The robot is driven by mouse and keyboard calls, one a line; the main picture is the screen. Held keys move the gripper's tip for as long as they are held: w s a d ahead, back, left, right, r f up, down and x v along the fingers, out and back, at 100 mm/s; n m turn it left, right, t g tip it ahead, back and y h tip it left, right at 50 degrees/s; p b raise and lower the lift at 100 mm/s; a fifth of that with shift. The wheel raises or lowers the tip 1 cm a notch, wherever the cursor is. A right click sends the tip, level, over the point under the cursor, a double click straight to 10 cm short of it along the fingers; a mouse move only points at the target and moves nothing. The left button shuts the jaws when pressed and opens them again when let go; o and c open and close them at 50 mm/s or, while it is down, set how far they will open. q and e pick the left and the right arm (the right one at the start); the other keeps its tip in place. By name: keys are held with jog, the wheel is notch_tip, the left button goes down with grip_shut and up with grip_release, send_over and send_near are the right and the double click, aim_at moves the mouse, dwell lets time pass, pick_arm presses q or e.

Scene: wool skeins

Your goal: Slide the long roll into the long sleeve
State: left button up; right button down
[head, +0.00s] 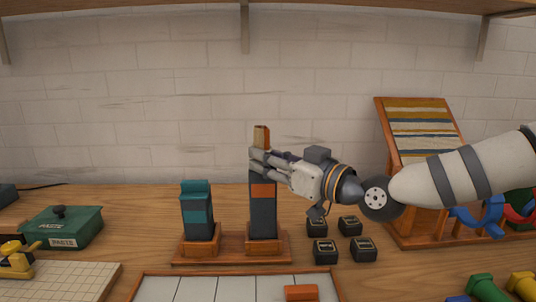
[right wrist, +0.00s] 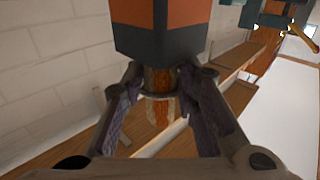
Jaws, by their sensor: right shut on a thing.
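The long sleeve (head: 263,215) is a tall dark upright box with an orange band, standing on a wooden base. The long roll (head: 261,136) is orange-brown and stands upright above the sleeve, in line with it. My right gripper (head: 262,157) is shut on the roll just over the sleeve's top. In the right wrist view the roll (right wrist: 160,80) lies between my fingers (right wrist: 160,92) and meets the end of the sleeve (right wrist: 160,45). How far it reaches inside is hidden. My left gripper is not in view.
A shorter teal and dark sleeve (head: 198,212) stands just left on the same base. Several small black boxes (head: 325,250) sit to the right. A pale sectioned tray (head: 235,288) with an orange block (head: 301,293) is in front. A green lidded box (head: 62,228) is far left.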

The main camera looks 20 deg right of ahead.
jog(key=shift+s+f, duration=0.1)
jog(key=shift+f, duration=0.85)
jog(key=c, duration=1.2)
grip_release()
jog(key=shift+f, duration=0.1)
jog(key=shift+s, duration=0.1)
jog(key=v, duration=0.2)
jog(key=r+v, duration=0.1)
jog(key=v, duration=0.4)
jog(key=shift+s+d+r, duration=0.1)
jog(key=shift+s+r, duration=0.05)
jog(key=shift+r, duration=0.25)
jog(key=shift+r, duration=0.15)
